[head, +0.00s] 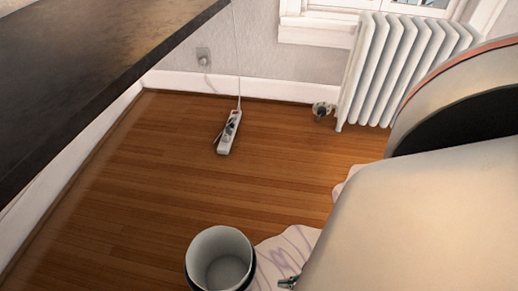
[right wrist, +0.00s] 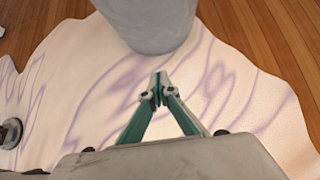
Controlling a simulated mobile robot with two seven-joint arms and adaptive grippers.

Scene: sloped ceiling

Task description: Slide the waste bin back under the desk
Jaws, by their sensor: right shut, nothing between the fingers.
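The waste bin (head: 220,262) is a round, open, light grey bin with a dark outer band below its rim, and it looks empty. It stands upright at the bottom of the head view, to the right of the dark desk top (head: 80,75). In the right wrist view the grey bin wall (right wrist: 150,22) is at the top. My right gripper (right wrist: 160,88) is shut and empty, its tips just short of the bin with a small gap visible. In the head view only a small part of the gripper (head: 289,283) shows beside the bin. My left gripper is not in view.
A pale, purple-veined rug (right wrist: 215,105) lies beneath my gripper and reaches the bin. A white power strip (head: 229,132) with its cord lies on the wood floor further back. A white radiator (head: 400,72) stands at the back right. Floor left of the bin is clear.

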